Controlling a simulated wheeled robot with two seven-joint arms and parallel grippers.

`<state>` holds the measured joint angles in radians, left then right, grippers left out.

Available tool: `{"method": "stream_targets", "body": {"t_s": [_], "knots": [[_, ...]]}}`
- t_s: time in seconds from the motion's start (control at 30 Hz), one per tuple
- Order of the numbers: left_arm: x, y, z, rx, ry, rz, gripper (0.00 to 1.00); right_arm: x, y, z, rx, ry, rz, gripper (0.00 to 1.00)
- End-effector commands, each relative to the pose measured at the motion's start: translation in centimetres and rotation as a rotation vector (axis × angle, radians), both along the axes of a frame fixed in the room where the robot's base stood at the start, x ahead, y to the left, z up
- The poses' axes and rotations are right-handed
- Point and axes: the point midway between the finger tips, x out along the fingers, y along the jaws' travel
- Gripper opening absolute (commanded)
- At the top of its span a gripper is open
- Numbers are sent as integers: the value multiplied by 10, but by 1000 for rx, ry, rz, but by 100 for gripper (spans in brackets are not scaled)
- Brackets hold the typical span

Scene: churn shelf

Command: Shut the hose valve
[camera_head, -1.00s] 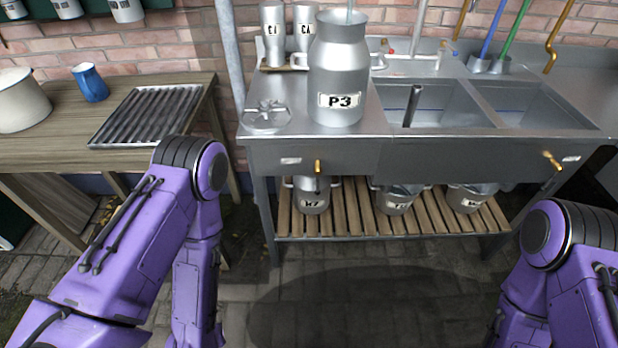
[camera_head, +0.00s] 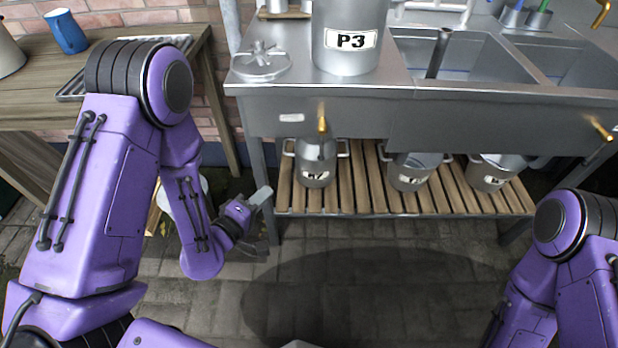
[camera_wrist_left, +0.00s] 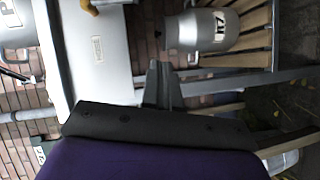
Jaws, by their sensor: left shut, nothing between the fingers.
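Two brass handles sit on the front of the steel sink unit: a left one (camera_head: 322,118) below can P3 and a right one (camera_head: 600,129) at the right end. A brass handle (camera_wrist_left: 90,7) also shows at the top edge of the left wrist view. My left gripper (camera_head: 263,195) is shut and empty, low beside the unit's left front leg, below and left of the left handle and apart from it. It also shows in the left wrist view (camera_wrist_left: 160,84). My right gripper is out of view; only its arm shows.
Can P3 (camera_head: 348,40) stands on the sink top (camera_head: 400,82) beside a round steel lid (camera_head: 262,62). Can W7 (camera_head: 316,163) and two buckets stand on the slatted lower shelf (camera_head: 345,190). A wooden table (camera_head: 30,110) is at left. The paved floor in front is clear.

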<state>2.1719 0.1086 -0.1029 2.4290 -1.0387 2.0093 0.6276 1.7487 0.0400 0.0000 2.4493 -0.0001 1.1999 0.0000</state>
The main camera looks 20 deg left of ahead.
Motion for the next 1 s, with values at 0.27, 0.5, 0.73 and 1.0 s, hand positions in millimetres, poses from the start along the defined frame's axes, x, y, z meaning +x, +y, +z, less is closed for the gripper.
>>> {"method": "stream_targets", "body": {"t_s": [0.27, 0.5, 0.73, 1.0], "knots": [[14, -10, 31, -251, -126, -65, 0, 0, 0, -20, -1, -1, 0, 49], [16, -11, 31, -247, -125, -65, 0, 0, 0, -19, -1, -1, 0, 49], [51, -23, 32, -243, -126, -68, 0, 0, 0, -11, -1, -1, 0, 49], [107, -41, 31, -244, -125, -66, 0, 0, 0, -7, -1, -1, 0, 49]]}}
